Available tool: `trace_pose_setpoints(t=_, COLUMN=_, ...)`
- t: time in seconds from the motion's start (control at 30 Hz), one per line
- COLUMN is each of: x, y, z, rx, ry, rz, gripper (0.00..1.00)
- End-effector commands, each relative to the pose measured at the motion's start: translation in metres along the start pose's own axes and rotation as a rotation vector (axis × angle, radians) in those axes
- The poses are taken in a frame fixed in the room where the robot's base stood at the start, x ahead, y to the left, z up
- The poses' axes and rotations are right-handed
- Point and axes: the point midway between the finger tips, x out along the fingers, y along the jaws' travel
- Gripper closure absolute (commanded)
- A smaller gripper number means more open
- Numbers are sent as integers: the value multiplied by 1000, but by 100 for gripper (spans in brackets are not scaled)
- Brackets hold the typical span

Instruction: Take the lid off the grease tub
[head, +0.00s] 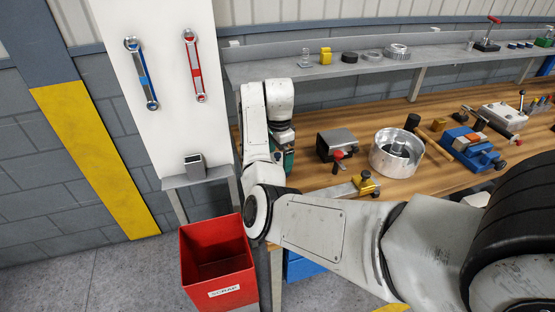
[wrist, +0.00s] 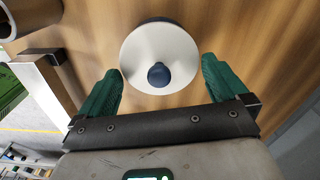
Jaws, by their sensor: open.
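The grease tub's round white lid (wrist: 160,45) shows from above in the wrist view, with a dark blue knob (wrist: 159,75) on it. The tub body is almost wholly hidden under the lid. My gripper (wrist: 162,68) is open, its two green fingers apart on the left and right of the lid's near part. The knob lies between the fingertips, and nothing is held. In the head view only a bit of green finger (head: 289,160) shows below my wrist. The tub and lid are hidden there behind my arm.
The wooden bench (head: 310,178) holds a dark metal block (head: 337,143), a round metal housing (head: 388,163) and a blue vise (head: 474,150) to the right. A red scrap bin (head: 218,268) stands on the floor at the left. A grey shelf (head: 300,72) runs behind.

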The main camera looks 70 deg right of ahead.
Motion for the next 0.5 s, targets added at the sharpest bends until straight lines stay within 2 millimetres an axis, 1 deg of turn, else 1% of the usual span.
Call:
trace_pose_setpoints(t=0.17, x=0, y=0, z=0, rx=0, ry=0, rz=-1, gripper=0)
trace_pose_setpoints(t=0.2, x=0, y=0, z=0, rx=0, ry=0, rz=-1, gripper=2)
trace_pose_setpoints(t=0.5, x=0, y=0, z=0, rx=0, ry=1, rz=-1, gripper=31)
